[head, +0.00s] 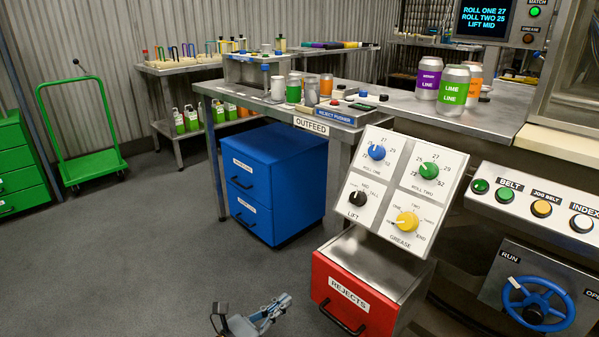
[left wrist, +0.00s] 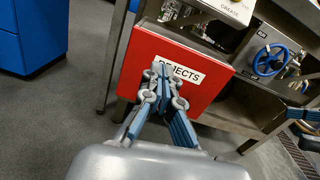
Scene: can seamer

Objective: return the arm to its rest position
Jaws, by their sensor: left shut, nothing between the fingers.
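My left gripper (head: 284,299) shows low in the head view, over the grey floor in front of the red rejects drawer. In the left wrist view my left gripper (left wrist: 161,72) has its fingertips together with nothing between them. There the fingertips overlap the red drawer front (left wrist: 185,90) and its REJECTS label in the picture; I cannot tell how far off the drawer is. In the head view the red rejects drawer (head: 343,290) is shut, with a black handle. My right gripper is not in the head view.
A blue cabinet (head: 277,180) stands under the outfeed table (head: 395,102). The dial panel (head: 397,188) and blue handwheel (head: 538,303) are at right. A green cart (head: 88,165) stands at far left. Open floor (head: 130,260) lies left of the drawer.

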